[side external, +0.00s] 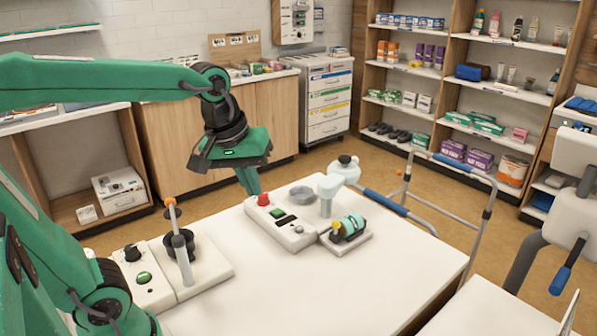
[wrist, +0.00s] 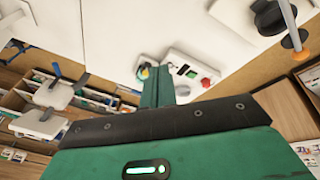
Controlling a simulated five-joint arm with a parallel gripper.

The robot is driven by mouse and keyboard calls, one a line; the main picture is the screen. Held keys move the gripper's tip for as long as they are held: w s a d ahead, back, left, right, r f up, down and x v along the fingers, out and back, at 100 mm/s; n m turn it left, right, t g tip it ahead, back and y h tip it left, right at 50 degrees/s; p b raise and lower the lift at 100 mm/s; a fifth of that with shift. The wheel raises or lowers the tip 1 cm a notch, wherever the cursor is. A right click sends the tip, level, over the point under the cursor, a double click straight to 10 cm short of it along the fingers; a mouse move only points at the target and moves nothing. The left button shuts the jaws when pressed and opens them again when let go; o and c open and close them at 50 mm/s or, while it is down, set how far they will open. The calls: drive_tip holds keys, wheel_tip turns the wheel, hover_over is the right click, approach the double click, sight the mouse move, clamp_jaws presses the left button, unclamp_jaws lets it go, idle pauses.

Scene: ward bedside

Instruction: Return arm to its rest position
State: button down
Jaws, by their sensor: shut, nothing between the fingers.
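My gripper (side external: 250,183) is green with a dark wrist and points down at the far left edge of the white table (side external: 330,285). Its fingers are shut with nothing between them. In the side external view the fingertips appear just behind a red button (side external: 263,199) on a white control box (side external: 290,229); the exact gap cannot be told. My green arm reaches across the upper left of that view, bent down at the dark wrist joint. In the wrist view the green fingers (wrist: 168,85) stick out past the dark wrist edge, close to the control box (wrist: 190,67).
A small device with a teal cylinder (side external: 348,228) and a white pedestal (side external: 326,192) stand beside the box. A lever unit (side external: 180,255) with an orange tip is at the table's left. A walker frame (side external: 430,190) is behind; the table's front middle is clear.

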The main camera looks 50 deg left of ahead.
drive_tip(key=s+f+m+t, duration=0.2)
drive_tip(key=s+f+m, duration=0.1)
drive_tip(key=s+m, duration=0.4)
drive_tip(key=shift+d+m, duration=0.2)
drive_tip(key=shift+m, duration=0.2)
